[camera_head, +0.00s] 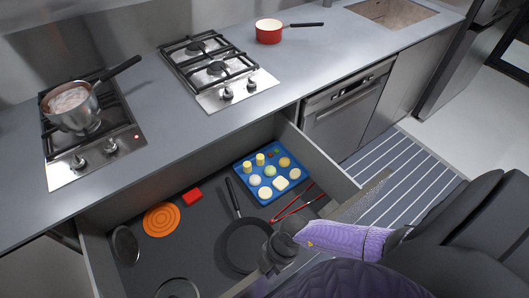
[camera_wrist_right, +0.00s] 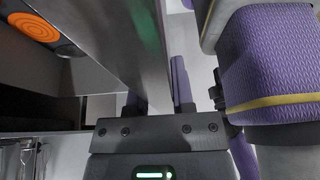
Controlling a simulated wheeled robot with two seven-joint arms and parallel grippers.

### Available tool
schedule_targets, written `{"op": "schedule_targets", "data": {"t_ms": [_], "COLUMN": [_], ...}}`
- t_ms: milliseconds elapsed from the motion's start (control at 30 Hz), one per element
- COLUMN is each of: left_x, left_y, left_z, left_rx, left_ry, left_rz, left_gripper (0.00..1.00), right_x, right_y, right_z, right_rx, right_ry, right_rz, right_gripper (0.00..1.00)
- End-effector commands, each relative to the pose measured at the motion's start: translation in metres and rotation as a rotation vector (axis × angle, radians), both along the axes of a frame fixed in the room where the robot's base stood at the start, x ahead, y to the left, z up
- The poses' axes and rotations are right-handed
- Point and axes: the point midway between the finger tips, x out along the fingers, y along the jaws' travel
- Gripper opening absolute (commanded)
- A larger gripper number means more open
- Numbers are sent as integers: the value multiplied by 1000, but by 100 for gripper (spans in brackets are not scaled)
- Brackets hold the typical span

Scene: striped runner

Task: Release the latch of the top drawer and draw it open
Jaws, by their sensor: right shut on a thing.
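The top drawer (camera_head: 318,158) stands drawn far out below the counter, with its contents exposed. Its front panel also shows as a grey slab in the right wrist view (camera_wrist_right: 120,40). My right gripper (camera_head: 272,254) reaches in from the right to the drawer's front edge. I cannot make out a latch in either view; the outer face of the drawer front is hidden. My left gripper is in neither view.
A saucepan (camera_head: 75,106) and red pot (camera_head: 269,31) stand above. A striped runner (camera_head: 412,173) lies right.

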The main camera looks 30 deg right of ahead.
Motion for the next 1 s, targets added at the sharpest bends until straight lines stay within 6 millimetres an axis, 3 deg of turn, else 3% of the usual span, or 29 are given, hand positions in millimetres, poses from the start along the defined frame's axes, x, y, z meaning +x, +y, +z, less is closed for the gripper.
{"op": "schedule_targets", "data": {"t_ms": [400, 433, 600, 867, 1000], "left_x": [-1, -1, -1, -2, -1], "left_y": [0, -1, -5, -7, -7], "left_z": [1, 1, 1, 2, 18], "left_rx": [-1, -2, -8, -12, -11], "left_ry": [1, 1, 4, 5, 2], "left_rz": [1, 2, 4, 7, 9], "left_gripper": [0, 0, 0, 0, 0], "right_x": [-1, -1, -1, -1, 0], "right_y": [0, 0, 0, 0, -9], "right_z": [1, 1, 0, 2, 26], "right_rx": [2, 2, 1, 1, 0], "right_ry": [-3, -3, -2, -2, -4], "right_rz": [0, 0, -1, -1, -2], "right_gripper": [0, 31, 65, 65, 65]}}
